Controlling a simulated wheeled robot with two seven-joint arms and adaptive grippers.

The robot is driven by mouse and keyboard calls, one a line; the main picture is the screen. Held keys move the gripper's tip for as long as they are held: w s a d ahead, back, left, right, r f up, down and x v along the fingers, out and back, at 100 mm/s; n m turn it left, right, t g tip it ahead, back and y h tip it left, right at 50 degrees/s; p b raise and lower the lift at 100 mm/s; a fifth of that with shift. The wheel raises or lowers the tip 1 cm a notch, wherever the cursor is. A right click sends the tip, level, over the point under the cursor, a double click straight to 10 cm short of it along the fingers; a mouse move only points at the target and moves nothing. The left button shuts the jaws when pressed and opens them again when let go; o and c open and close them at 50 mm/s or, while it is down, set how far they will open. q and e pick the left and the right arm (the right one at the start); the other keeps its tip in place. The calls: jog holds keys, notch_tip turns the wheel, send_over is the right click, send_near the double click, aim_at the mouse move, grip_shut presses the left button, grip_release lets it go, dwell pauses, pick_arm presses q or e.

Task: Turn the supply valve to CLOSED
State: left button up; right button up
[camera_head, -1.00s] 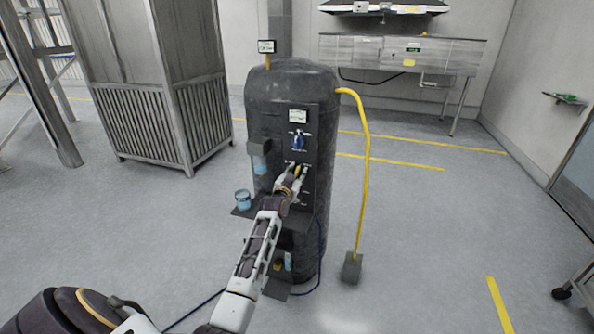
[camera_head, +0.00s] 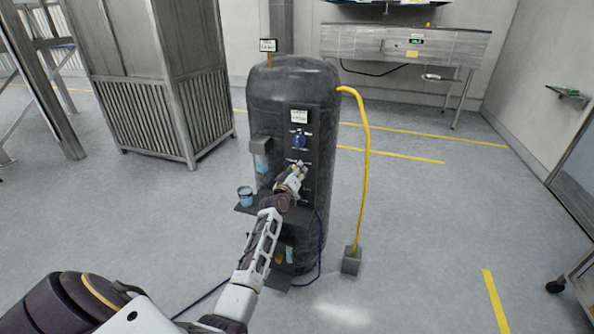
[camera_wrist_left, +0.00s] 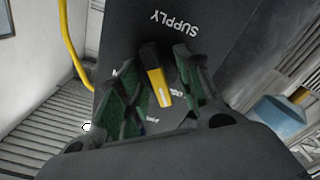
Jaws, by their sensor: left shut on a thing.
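The supply valve has a black and yellow lever handle (camera_wrist_left: 157,88), seen close up in the left wrist view below the word SUPPLY on a dark panel (camera_wrist_left: 215,25). My left gripper (camera_wrist_left: 162,80) has its green-padded fingers on either side of this handle and is shut on it. In the head view, my left gripper (camera_head: 298,170) is at the front of the dark cylindrical machine (camera_head: 262,105) and hides most of the valve. The valve's position marks are too small or covered to read. My right gripper is not in view.
A blue knob (camera_head: 299,141) and a small display (camera_head: 299,116) sit above the valve. A blue cup (camera_head: 245,196) stands on the shelf to the left. A yellow hose (camera_head: 366,165) runs down the machine's right side. The floor around is mostly clear.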

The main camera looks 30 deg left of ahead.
pick_arm(q)
jog(key=shift+n, duration=0.7)
jog(key=o, duration=0.9)
jog(key=shift+o, duration=0.2)
jog(key=v, duration=1.2)
dwell(0.8)
